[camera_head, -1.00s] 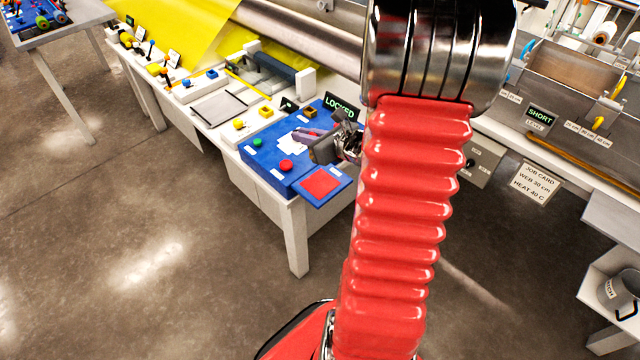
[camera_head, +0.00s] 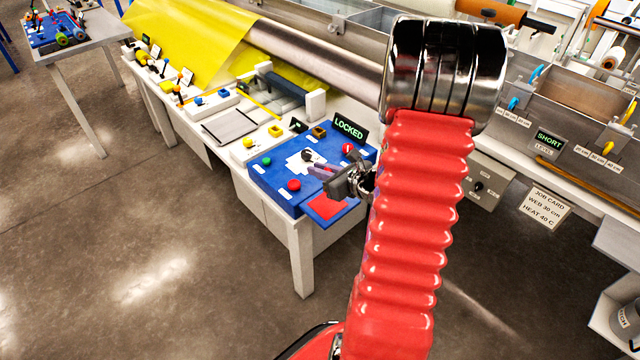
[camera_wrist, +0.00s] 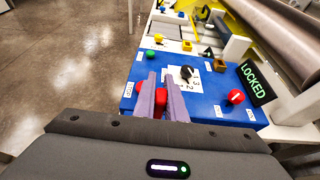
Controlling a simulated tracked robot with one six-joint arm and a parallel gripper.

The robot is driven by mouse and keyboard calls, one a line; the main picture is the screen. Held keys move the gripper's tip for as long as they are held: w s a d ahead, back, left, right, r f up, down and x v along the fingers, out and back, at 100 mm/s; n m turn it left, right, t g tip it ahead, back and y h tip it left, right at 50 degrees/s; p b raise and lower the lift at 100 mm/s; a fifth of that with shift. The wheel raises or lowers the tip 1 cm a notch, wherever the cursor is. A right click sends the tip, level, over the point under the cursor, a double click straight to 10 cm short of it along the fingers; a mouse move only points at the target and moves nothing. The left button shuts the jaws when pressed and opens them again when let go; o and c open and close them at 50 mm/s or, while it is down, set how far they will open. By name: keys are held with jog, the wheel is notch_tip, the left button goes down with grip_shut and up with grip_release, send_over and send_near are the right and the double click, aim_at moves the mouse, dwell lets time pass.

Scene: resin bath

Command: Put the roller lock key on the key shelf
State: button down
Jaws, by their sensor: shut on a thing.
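My gripper (camera_head: 318,170) is low over the front of the blue console (camera_head: 258,180). In the wrist view its two purple fingers (camera_wrist: 162,100) are nearly together, with a red piece (camera_wrist: 160,102) between them. I take this as the roller lock key; its shape is mostly hidden. A round red knob (camera_wrist: 235,97) with a white mark sits on the console beside the LOCKED sign (camera_wrist: 257,82), apart from the fingers. A blue-edged shelf with a red pad (camera_head: 326,207), which looks like the key shelf, juts from the console's front, just below my gripper; the wrist view hides it.
The console carries a green button (camera_head: 267,161), a red button (camera_head: 294,185) and a black selector (camera_head: 308,155) on a white plate. The LOCKED sign stands behind them. Open floor lies in front.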

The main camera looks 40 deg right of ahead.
jog(key=shift+f, duration=0.4)
jog(key=shift+f, duration=0.15)
jog(key=shift+f, duration=1.95)
jog(key=c, duration=1.8)
grip_release()
jog(key=shift+f, duration=0.1)
jog(key=v, duration=1.2)
